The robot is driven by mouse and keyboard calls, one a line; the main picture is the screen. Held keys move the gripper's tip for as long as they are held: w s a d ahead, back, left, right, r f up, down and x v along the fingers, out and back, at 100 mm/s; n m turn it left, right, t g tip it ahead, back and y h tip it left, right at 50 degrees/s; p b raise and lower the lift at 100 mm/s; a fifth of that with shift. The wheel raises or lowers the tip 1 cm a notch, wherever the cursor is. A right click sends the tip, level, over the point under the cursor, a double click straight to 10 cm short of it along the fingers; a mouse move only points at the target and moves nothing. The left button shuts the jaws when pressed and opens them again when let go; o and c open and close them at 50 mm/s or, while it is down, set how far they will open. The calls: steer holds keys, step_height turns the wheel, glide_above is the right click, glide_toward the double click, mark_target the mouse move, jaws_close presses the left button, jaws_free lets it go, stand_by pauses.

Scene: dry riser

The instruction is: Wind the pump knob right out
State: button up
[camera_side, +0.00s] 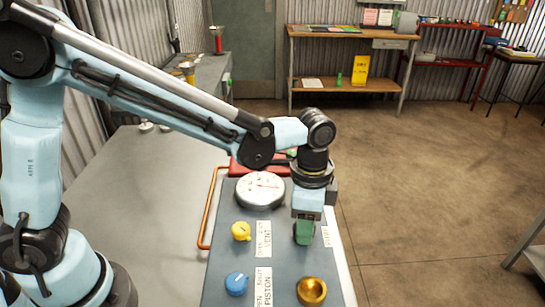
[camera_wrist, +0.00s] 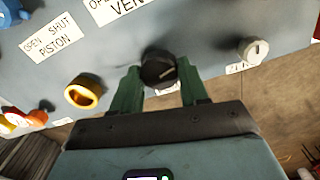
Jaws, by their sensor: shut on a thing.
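A black knob (camera_wrist: 158,67) with a pale pointer line stands on the grey panel in the wrist view. My gripper (camera_wrist: 159,82) has its green fingers on either side of this knob and is shut on it. In the side view my gripper (camera_side: 304,232) points down at the right part of the panel (camera_side: 275,262), and its fingers hide the knob there. The label beside the fingers is too small to read, so I cannot confirm the name pump from print.
A yellow knob (camera_side: 241,231) by the vent label, a blue knob (camera_side: 236,283) by the piston label and a brass cup (camera_side: 311,290) stand nearby. A round gauge (camera_side: 260,190) sits behind. The wrist view shows a whitish knob (camera_wrist: 253,50) to the right.

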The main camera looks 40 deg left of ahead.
steer(key=shift+n, duration=0.3)
steer(key=n, duration=0.3)
steer(key=shift+n, duration=0.3)
steer(key=n, duration=0.3)
steer(key=shift+n, duration=0.4)
steer(key=n, duration=0.7)
steer(key=shift+a, duration=0.1)
steer(key=o, duration=1.1)
steer(key=shift+c, duration=0.2)
step_height(320, 180, up, 12)
